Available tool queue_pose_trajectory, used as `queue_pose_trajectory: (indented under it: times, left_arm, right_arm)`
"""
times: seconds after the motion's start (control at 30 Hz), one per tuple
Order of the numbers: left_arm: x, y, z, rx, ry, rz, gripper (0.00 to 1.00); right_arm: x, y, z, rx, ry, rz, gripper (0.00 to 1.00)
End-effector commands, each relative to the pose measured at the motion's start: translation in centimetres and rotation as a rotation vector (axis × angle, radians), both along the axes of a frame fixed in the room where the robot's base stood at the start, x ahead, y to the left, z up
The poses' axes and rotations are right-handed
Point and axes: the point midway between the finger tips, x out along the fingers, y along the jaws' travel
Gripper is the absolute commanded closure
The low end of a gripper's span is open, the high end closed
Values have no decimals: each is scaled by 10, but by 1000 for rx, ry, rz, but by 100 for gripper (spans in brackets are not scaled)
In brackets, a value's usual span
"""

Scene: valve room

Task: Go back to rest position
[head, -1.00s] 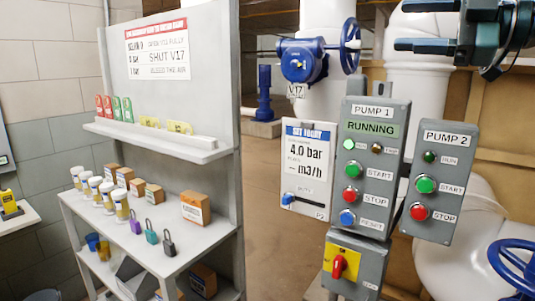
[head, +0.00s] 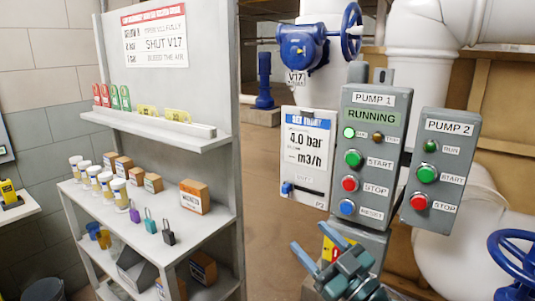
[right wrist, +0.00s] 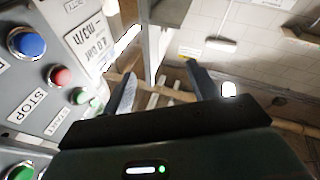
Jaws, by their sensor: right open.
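My right gripper (head: 318,252) is low in the head view, below the Pump 1 panel, with its two fingers apart and nothing between them. It covers most of the red and yellow rotary switch (head: 328,250). In the right wrist view the two fingers (right wrist: 160,85) stand apart and empty, with the pump panel (right wrist: 35,75) close on the left. The Pump 1 panel (head: 377,152) reads RUNNING with its green lamp lit. My left gripper is not in view.
The Pump 2 box (head: 440,165) and the 4.0 bar gauge board (head: 306,158) flank the panel. A blue handwheel (head: 515,262) is at lower right, and blue valve V17 (head: 303,45) is above. A shelf unit (head: 190,145) with padlocks, tags and boxes stands left. Floor shows between.

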Motion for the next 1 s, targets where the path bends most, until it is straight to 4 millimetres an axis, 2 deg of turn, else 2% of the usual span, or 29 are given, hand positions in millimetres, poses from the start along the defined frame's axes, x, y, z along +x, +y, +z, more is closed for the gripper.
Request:
queue_pose_trajectory:
  times: [0.03,0.17,0.3,0.4,0.5,0.6,0.7,0.9,1.0]
  left_arm:
    - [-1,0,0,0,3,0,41]
    - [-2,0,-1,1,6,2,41]
    - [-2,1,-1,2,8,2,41]
    - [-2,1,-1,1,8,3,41]
    - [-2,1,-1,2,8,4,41]
    - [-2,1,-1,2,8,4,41]
    - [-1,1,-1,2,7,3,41]
    - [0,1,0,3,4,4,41]
    - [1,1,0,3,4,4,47]
  right_arm:
    - [-13,-2,-32,19,81,-43,41]
    - [-51,-12,-106,20,281,-165,41]
    - [-108,-26,-182,-17,520,-274,41]
    - [-155,-35,-226,-59,680,-327,41]
    - [-196,-41,-256,-100,807,-357,41]
    - [-224,-45,-273,-130,888,-371,41]
    - [-238,-47,-281,-146,929,-375,41]
    - [-241,-47,-283,-152,936,-376,41]
    - [-241,-47,-283,-152,936,-376,47]
